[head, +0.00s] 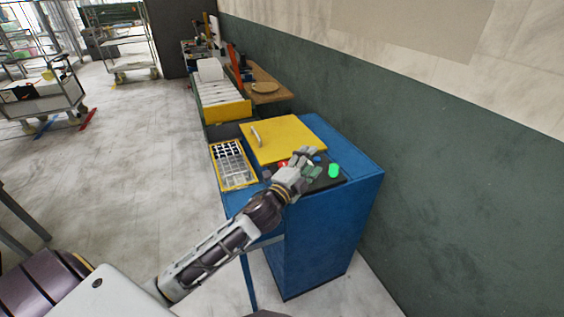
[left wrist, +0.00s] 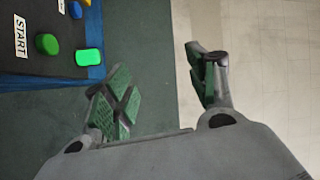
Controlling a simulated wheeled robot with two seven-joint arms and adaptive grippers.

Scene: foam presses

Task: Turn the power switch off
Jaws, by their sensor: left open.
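A black control panel (head: 325,184) lies on top of the blue press cabinet (head: 335,222). A bright green raised piece (head: 333,170) sits near the panel's right edge; it may be the power switch, but no label on it is readable. It also shows in the left wrist view (left wrist: 88,60), beside a round green button (left wrist: 47,43) near a START label (left wrist: 20,36). My left gripper (head: 308,162) is over the panel, just left of the bright green piece, and hides part of the panel. Its fingers (left wrist: 162,88) are apart and empty. My right gripper is not in view.
A yellow lid (head: 284,138) with a handle covers the cabinet's back. A yellow-framed tray (head: 234,165) is at its left side. A blue button (left wrist: 75,10) is on the panel. A green wall (head: 430,170) runs close on the right.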

